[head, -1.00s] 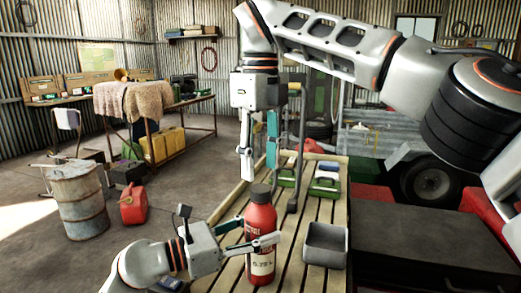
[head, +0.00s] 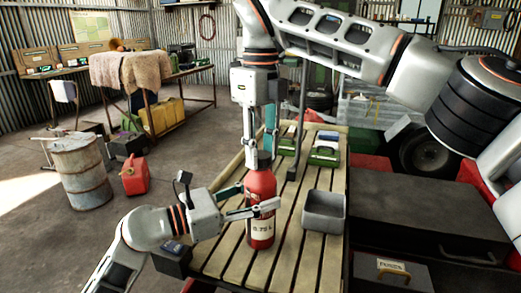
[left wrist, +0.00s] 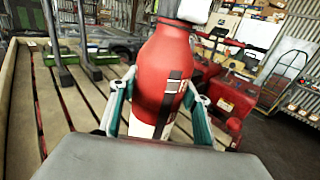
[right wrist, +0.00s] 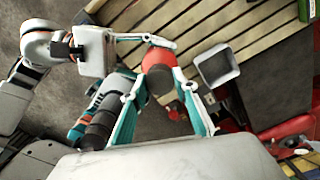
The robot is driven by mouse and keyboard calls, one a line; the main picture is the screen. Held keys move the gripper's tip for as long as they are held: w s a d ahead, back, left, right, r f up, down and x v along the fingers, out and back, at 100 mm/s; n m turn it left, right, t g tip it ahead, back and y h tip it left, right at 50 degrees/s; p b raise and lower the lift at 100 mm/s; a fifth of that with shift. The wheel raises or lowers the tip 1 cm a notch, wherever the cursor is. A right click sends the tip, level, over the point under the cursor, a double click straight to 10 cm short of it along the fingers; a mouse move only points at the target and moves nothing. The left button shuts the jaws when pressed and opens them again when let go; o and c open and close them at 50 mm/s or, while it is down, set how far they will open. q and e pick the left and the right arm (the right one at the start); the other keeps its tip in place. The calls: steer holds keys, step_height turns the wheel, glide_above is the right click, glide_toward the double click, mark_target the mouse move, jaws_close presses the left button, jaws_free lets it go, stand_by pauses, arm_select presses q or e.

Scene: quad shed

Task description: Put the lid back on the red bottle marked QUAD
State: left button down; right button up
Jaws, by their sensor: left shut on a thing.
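The red bottle (head: 261,205) stands upright on the slatted bench, with a white label on its front. A dark lid (right wrist: 160,80) is seen from above over the bottle's mouth in the right wrist view; I cannot tell whether it is seated tight. My left gripper (head: 262,208) is shut around the bottle's body. The left wrist view shows its fingers on both sides of the bottle (left wrist: 165,75). My right gripper (head: 261,150) points down over the bottle top. Its fingers (right wrist: 160,90) are apart, one on each side of the lid. They partly hide the lid in the head view.
A grey open bin (head: 323,212) stands on the bench right of the bottle. Green cases (head: 325,155) lie at the bench's far end, near an upright post (head: 299,140). A dark box (head: 430,220) is to the right. A rusty drum (head: 80,172) and red can (head: 134,178) stand on the floor.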

steer(key=m, duration=0.5)
steer(key=shift+m, duration=0.4)
steer(key=m, duration=0.6)
steer(key=o, duration=1.3)
steer(key=shift+r, duration=3.75)
arm_select(q)
steer(key=c, duration=1)
jaws_free()
steer(key=shift+a, duration=0.1)
